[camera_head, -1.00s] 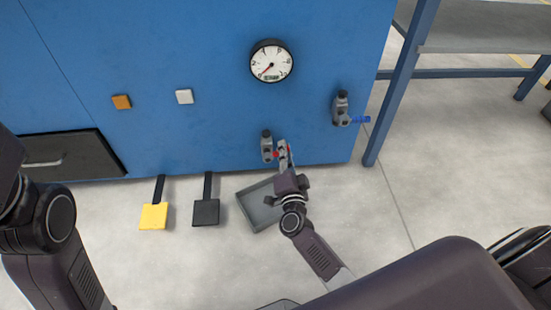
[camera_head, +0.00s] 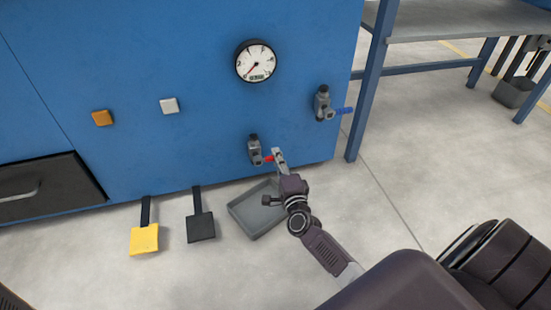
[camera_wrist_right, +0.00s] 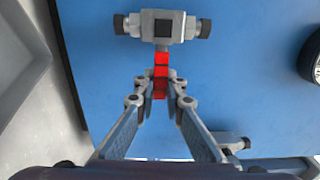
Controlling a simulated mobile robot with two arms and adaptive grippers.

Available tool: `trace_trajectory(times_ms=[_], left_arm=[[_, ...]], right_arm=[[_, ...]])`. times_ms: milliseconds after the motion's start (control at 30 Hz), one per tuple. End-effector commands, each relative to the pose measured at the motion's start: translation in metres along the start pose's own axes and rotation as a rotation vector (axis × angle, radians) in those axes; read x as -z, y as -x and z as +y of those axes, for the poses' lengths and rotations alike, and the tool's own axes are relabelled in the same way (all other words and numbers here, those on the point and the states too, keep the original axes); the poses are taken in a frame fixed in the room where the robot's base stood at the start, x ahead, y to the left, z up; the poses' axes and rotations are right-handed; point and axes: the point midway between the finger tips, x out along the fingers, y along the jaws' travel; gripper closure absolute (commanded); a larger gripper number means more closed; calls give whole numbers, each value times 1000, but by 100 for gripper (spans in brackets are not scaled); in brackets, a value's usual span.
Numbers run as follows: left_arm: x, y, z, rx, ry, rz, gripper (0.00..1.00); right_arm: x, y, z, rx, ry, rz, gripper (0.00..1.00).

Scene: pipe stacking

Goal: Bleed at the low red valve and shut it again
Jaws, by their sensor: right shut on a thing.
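The low red valve (camera_head: 254,150) is a grey fitting near the bottom edge of the blue cabinet. Its red lever (camera_head: 268,158) points right, toward my right gripper (camera_head: 279,156). In the right wrist view, the valve body (camera_wrist_right: 162,26) is at the top, and the red lever (camera_wrist_right: 160,72) runs down from it between the fingers. My right gripper (camera_wrist_right: 160,92) is shut on this lever, and its fingers hide part of it. A grey tray (camera_head: 240,213) lies on the floor below the valve; no liquid shows in it. My left gripper is not in view.
A round gauge (camera_head: 257,62) sits above, its needle toward lower left. A valve with a blue lever (camera_head: 343,110) is farther right. Yellow (camera_head: 144,240) and black (camera_head: 201,228) pedals stand left of the tray. A bench frame (camera_head: 370,80) stands right; floor before it is clear.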

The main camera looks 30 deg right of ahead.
Motion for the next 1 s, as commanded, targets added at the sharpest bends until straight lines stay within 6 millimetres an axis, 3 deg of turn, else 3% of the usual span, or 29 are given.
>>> trace_trajectory(times_ms=[367,400,567,1000], left_arm=[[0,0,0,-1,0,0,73],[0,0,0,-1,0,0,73],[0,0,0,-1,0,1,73],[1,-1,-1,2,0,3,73]], right_arm=[[1,0,2,-3,-13,1,100],[1,0,2,-3,-13,1,89],[0,0,2,-3,-11,1,72],[0,0,0,-1,-6,1,72]])
